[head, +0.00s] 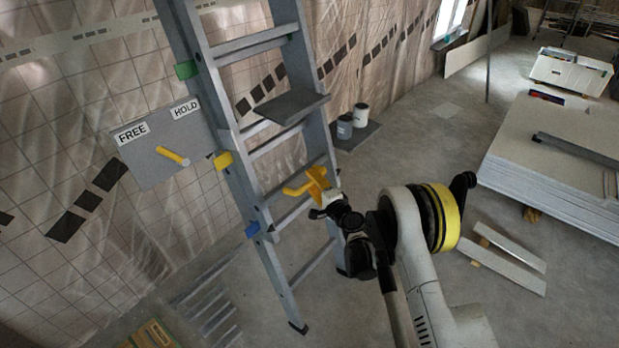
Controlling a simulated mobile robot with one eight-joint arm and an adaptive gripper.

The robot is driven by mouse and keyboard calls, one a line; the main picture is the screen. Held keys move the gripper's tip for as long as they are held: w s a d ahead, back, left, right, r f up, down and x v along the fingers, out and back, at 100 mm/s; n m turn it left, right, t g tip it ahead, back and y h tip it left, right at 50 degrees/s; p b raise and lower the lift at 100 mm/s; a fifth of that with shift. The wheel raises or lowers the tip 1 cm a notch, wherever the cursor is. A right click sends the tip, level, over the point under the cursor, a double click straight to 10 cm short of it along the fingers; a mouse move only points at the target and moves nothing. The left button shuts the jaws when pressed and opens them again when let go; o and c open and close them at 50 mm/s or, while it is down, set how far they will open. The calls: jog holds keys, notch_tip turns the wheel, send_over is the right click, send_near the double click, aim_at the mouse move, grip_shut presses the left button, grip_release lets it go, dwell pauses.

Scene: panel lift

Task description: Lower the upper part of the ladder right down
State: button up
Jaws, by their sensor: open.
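The grey ladder (222,120) stands tilted in the left half of the head view; its top is out of frame. Its left rail carries a green marker (186,70), a yellow marker (223,161) and a blue marker (252,230). A grey plate (150,172) beside that rail reads FREE and HOLD. A yellow lever (172,155) on it lies slanted below the words; which word it selects I cannot tell. A yellow handle (312,182) shows at the right rail. My gripper (322,208) is open right by this handle; contact is unclear.
A grey step (291,108) juts from the ladder. Two pots (352,121) stand on a dark mat behind it. Stacked boards (560,150) fill the right side, with loose planks (508,258) on the floor. A pallet (152,335) lies bottom left.

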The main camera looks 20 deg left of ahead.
jog(key=shift+s+d, duration=0.1)
jog(key=shift+d, duration=0.05)
jog(key=shift+c, duration=1.2)
grip_shut()
jog(key=f, duration=0.2)
jog(key=d+f, duration=0.1)
jog(key=f, duration=0.1)
jog(key=shift+s+d+f, duration=0.1)
jog(key=shift+s, duration=0.2)
jog(key=shift+o, duration=1.2)
grip_release()
notch_tip(320, 180, up, 10)
